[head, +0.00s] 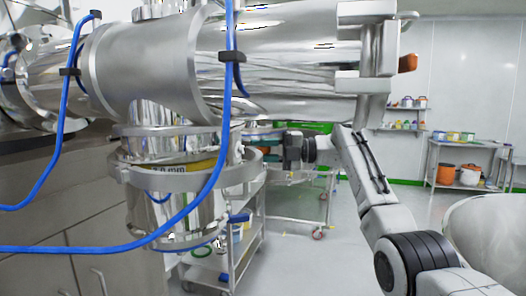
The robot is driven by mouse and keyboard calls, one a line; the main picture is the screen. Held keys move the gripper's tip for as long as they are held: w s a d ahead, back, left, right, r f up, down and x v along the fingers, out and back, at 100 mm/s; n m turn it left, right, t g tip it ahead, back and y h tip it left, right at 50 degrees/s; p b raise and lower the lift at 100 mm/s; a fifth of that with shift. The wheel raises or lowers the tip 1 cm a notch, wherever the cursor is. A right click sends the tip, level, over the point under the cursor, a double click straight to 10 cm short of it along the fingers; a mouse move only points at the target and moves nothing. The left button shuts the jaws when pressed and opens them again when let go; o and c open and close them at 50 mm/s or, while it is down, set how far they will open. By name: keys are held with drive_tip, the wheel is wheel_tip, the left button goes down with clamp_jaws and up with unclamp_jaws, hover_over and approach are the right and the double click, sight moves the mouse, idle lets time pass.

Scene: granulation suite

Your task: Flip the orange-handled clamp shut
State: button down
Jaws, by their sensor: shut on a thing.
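A large metal clamp (365,62) stands around the right end of the shiny horizontal pipe. An orange handle (408,63) sticks out on its right side, with nothing touching it. Whether this clamp is fully closed I cannot tell. My arm rises from the lower right and bends left below the pipe. My gripper (285,150) is at its dark end, right of the lower ring. It is below and left of the orange handle, apart from it in the picture. Its fingers are small and partly lost against the background. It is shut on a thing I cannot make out.
A second metal ring (190,176) surrounds the vertical pipe below. Blue hoses (226,120) hang in front of the pipes. A wheeled cart (236,240) stands behind. A table (468,150) with tubs is at the back right. The floor (310,262) between is clear.

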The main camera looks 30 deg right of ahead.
drive_tip(key=shift+f, duration=0.1)
idle(0.3)
drive_tip(key=c, duration=0.9)
unclamp_jaws()
drive_tip(key=shift+d, duration=0.1)
drive_tip(key=v, duration=1)
drive_tip(key=shift+s+d+b, duration=0.15)
drive_tip(key=shift+d+b, duration=0.05)
drive_tip(key=shift+b, duration=0.15)
drive_tip(key=shift+c, duration=0.6)
